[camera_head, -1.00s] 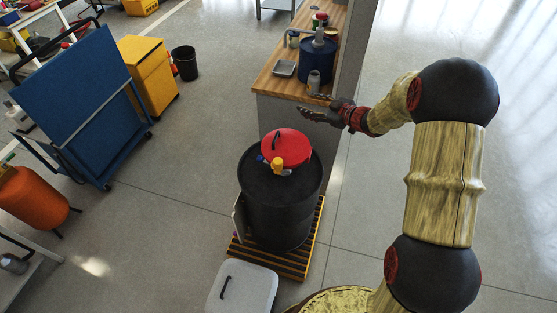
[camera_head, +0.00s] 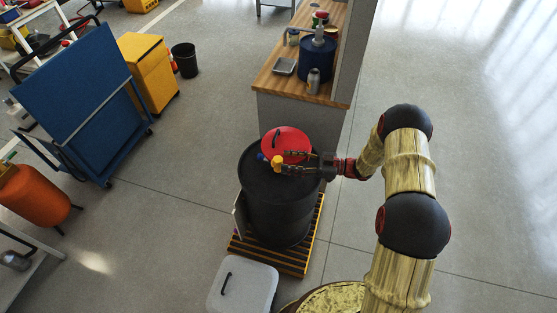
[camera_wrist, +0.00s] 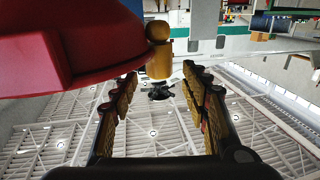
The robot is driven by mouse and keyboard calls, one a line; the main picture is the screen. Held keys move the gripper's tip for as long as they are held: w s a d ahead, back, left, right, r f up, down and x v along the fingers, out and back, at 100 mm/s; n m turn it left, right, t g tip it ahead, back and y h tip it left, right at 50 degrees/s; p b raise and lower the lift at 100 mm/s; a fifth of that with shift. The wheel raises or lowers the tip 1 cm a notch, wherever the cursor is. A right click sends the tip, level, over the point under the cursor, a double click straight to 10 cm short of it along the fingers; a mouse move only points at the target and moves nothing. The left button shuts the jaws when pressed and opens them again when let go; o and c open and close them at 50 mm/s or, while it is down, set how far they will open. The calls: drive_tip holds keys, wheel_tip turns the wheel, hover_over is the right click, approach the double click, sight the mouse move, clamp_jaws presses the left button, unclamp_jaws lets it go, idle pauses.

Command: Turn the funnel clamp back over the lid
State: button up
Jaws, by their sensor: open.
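The red funnel lid (camera_head: 287,143) with a dark handle lies on top of the black drum (camera_head: 275,205). A yellow clamp (camera_head: 277,163) sits at the lid's front edge. In the wrist view the lid (camera_wrist: 70,45) fills the upper left, and the yellow clamp (camera_wrist: 158,52) stands beside its rim, just beyond and between my fingertips. My gripper (camera_head: 285,162) reaches in from the right, low over the drum top, with its fingers at the clamp. In the wrist view my gripper (camera_wrist: 160,85) is open, with nothing between the fingers. I cannot tell whether a finger touches the clamp.
The drum stands on a yellow-striped pallet (camera_head: 299,258). A white lidded bin (camera_head: 243,290) is in front. A wooden-topped bench (camera_head: 275,86) with a blue canister (camera_head: 317,60) stands behind. A blue cart (camera_head: 80,95) is at left. The floor at right is clear.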

sight(279, 159)
drive_tip(key=shift+x, duration=2.15)
drive_tip(key=shift+c, duration=0.2)
drive_tip(key=c, duration=1.1)
